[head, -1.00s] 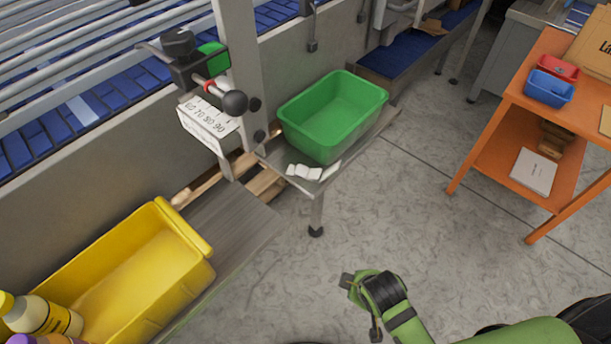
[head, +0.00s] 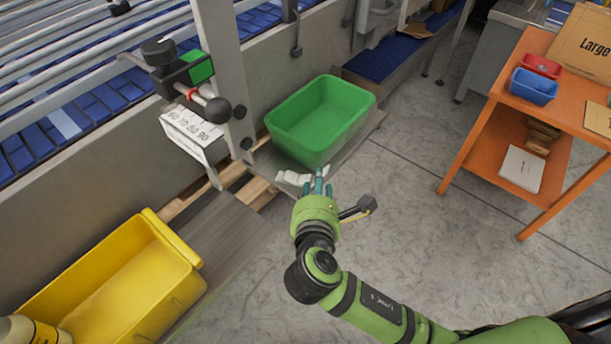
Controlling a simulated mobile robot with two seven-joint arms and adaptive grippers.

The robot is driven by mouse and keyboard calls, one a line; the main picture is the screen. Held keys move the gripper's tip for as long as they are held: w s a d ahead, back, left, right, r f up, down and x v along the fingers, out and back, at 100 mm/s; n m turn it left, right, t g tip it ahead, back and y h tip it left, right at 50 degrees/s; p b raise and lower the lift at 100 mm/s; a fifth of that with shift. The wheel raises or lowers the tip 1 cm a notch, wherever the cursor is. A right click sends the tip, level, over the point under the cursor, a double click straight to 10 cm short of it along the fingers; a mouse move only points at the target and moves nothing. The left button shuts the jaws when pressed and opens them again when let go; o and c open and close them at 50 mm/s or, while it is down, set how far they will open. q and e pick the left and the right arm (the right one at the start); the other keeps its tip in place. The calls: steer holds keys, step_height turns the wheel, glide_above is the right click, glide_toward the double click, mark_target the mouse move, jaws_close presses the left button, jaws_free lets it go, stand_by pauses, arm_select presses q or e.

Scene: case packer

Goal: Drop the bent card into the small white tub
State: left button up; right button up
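My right gripper (head: 323,184) reaches in from the lower right, with its teal fingertips at the front edge of the grey shelf (head: 262,163). Small white pieces (head: 291,178) lie on that shelf, just left of the fingertips and in front of the green tub. They look like crumpled or folded card, but are too small to tell whether one is the bent card. The fingers overlap the right end of these pieces in the picture; I cannot tell whether they touch or grip one. No small white tub is visible. My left gripper is not in view.
An empty green tub (head: 335,108) stands on the shelf behind the white pieces. A yellow bin (head: 150,290) is lower left. A post with a black knob (head: 218,110) rises left of the shelf. An orange table (head: 560,110) with red and blue bins is at right; open floor lies between.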

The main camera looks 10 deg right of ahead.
steer(key=x, duration=0.4)
steer(key=shift+d+f, duration=0.15)
steer(key=shift+f, duration=0.05)
jaws_close()
steer(key=shift+r, duration=0.1)
